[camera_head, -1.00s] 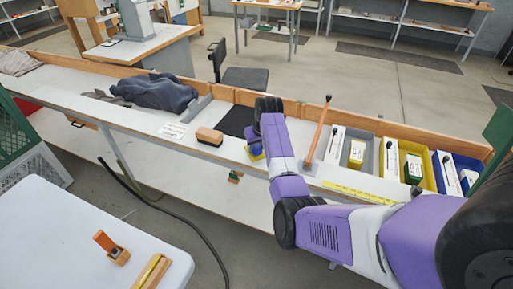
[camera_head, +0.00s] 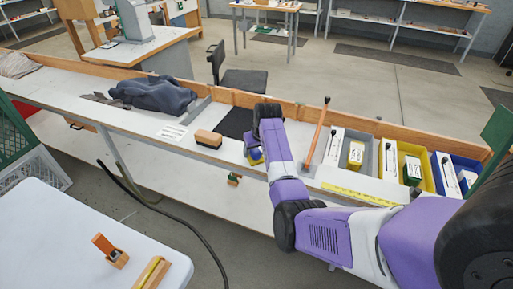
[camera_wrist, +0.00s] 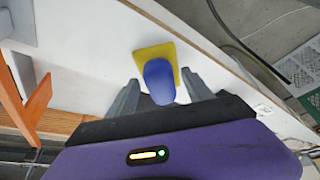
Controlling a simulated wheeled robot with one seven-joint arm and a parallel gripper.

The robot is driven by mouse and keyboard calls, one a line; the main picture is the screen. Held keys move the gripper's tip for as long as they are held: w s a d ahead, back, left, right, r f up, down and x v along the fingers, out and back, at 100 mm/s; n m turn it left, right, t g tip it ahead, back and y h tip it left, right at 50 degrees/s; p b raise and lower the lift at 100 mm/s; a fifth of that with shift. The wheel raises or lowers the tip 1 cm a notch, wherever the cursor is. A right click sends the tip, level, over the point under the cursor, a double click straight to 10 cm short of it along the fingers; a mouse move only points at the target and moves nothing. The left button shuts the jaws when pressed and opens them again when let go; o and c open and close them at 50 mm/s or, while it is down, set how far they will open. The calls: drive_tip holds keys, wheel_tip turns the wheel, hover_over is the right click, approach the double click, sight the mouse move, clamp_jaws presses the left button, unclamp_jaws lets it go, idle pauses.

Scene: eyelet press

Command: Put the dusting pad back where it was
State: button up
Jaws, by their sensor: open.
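The dusting pad (camera_wrist: 158,72) appears to be the yellow pad with a rounded blue handle. In the wrist view it lies on the white bench top (camera_wrist: 95,62), with the blue handle towards my gripper. My gripper (camera_wrist: 161,92) is open, with one grey finger on each side of the handle; I cannot tell whether they touch it. In the head view the pad (camera_head: 255,156) shows only partly at the bench's front edge, beside my wrist, and my arm hides my fingers.
A brown block-like brush (camera_head: 208,139) and a black mat (camera_head: 235,122) lie left of my arm. An orange lever (camera_head: 317,132) stands right of it, near a grey bin, a yellow bin (camera_head: 427,160) and a blue bin. A dark cloth (camera_head: 155,93) lies further left.

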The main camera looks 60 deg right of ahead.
drive_tip(key=v, duration=1.2)
drive_tip(key=s+a+f+n+t+h, duration=0.2)
drive_tip(key=s+a+f+n, duration=0.1)
drive_tip(key=a+f, duration=0.75)
drive_tip(key=s+a+f+n+t, duration=0.25)
drive_tip(key=s+a, duration=0.25)
drive_tip(key=a, duration=0.6)
drive_tip(key=s+a+r+n+t+y, duration=0.1)
drive_tip(key=s+a+r+t, duration=0.1)
drive_tip(key=s+a, duration=0.3)
drive_tip(key=s+a+r+n+t, duration=0.1)
drive_tip(key=s+a+r+t, duration=0.15)
drive_tip(key=a, duration=0.45)
drive_tip(key=s+a+r+t+y, duration=0.2)
drive_tip(key=s+a+r+y, duration=0.1)
drive_tip(key=s+a+r, duration=0.7)
wheel_tip(320, 180, up, 3)
drive_tip(key=shift+f+n+t+y+b, duration=0.1)
drive_tip(key=shift+n+t+y+b, duration=0.2)
drive_tip(key=shift+n+y, duration=0.1)
drive_tip(key=shift+s+f, duration=0.1)
